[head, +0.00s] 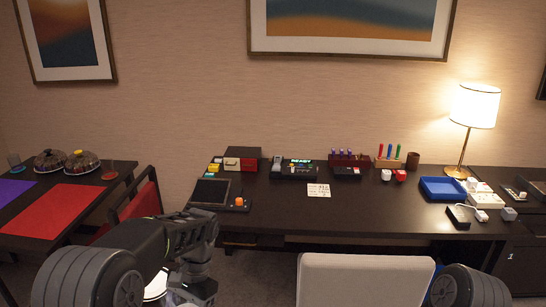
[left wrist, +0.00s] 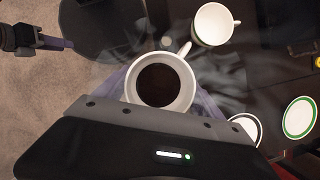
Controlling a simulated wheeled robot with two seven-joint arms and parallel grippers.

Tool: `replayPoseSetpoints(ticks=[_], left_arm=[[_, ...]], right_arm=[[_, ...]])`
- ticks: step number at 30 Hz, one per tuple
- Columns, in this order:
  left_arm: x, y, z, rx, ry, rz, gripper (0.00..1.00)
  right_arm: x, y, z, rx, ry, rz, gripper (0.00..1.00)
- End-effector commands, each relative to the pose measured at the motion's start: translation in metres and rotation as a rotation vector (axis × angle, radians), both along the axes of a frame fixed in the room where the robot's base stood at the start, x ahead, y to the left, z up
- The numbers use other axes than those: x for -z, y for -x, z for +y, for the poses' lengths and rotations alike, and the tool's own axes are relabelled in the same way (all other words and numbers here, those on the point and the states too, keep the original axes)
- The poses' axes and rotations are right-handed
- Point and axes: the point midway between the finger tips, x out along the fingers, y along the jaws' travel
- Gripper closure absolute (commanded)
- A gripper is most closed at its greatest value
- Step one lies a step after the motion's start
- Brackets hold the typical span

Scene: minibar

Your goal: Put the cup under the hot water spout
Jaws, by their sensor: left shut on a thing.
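A white cup (left wrist: 186,88) with dark brown contents, its handle toward the top right, sits between the fingers of my left gripper (left wrist: 160,92) in the left wrist view. The gripper is shut on it. In the head view my left gripper (head: 196,284) is low, in front of the desk; its fingertips and the cup are not clear there. A second white cup (left wrist: 213,24) stands apart above the held one in the wrist view. What looks like my right gripper (left wrist: 45,42) is at the top left of that view, its jaws unclear. I cannot make out a hot water spout.
A dark desk (head: 290,215) holds small devices, a blue tray (head: 442,188) and a lamp (head: 474,107). A pale chair back (head: 365,280) stands in front. A side table with a red mat (head: 55,210) is left. Green-rimmed plates (left wrist: 299,117) lie right in the wrist view.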

Motion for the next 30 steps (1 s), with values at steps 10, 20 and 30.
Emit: replayPoseSetpoints(ticks=[10,20,30], left_arm=[[0.011,-0.001,0.000,-0.040,0.002,0.002,0.73],[0.101,-0.007,0.000,-0.406,0.003,0.002,0.73],[0.121,-0.008,0.000,-0.503,0.000,-0.001,0.73]], right_arm=[[0.000,0.000,0.000,0.000,0.000,0.000,0.64],[0.000,0.000,0.000,0.000,0.000,0.000,0.64],[0.000,0.000,0.000,0.000,0.000,0.000,0.64]])
